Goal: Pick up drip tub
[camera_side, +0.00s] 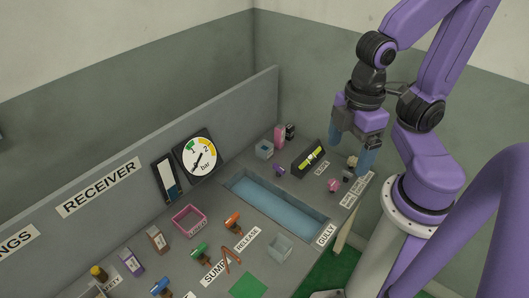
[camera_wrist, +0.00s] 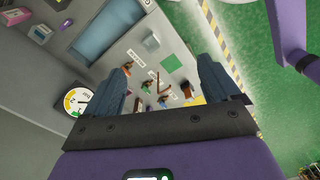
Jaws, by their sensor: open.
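My gripper (camera_side: 351,148) is raised above the right end of the bench, fingers apart and nothing between them. In the wrist view its two blue fingers (camera_wrist: 163,65) stand wide apart over the bench. No label marks a drip tub. A pale, clear open tub (camera_side: 280,247) stands on the bench in front of the water channel, left of the GULLY label. A small grey open box (camera_side: 264,149) stands behind the channel. A pink open basket (camera_side: 188,219) is left of the channel. I cannot tell for certain which is the drip tub; my gripper touches none of them.
The water channel (camera_side: 278,205) is sunk in the bench. Orange (camera_side: 233,222), green (camera_side: 201,253) and blue (camera_side: 161,287) valve handles stand along the front. The gauge (camera_side: 199,154) is at the back wall.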

